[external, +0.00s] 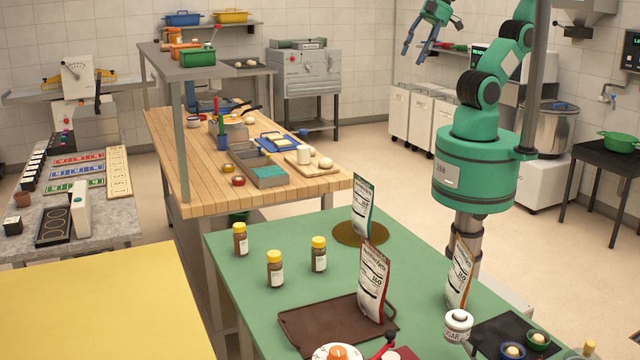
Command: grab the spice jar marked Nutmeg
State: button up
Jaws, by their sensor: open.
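Three brown spice jars with yellow caps and white labels stand upright on the green table (225,262): a left jar (240,239), a front jar (275,270) and a right jar (319,255). The label print is too small to read, so I cannot tell which one is Nutmeg. Another yellow cap (589,348) shows at the bottom right edge, mostly cut off. My gripper (415,54) is open and empty, high up at the top of the view, well away from the jars.
Another pouch (372,285) stands at a brown tray (310,325). A third pouch (460,270) and a sugar jar (458,326) are to the right. Table surface around the three jars is clear.

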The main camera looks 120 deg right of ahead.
jog(key=shift+o, duration=0.5)
jog(key=shift+w, duration=0.15)
jog(key=n+g+y+b, duration=0.1)
jog(key=n+b, duration=0.3)
jog(key=b, duration=0.9)
send_over(276, 253)
jog(key=s+d, duration=0.2)
jog(key=s, duration=0.2)
notch_tip(276, 253, down, 37)
jog(key=shift+s+a+r, duration=0.1)
jog(key=shift+s+a, duration=0.1)
jog(key=shift+b+x, duration=0.55)
jog(key=shift+x, duration=3.8)
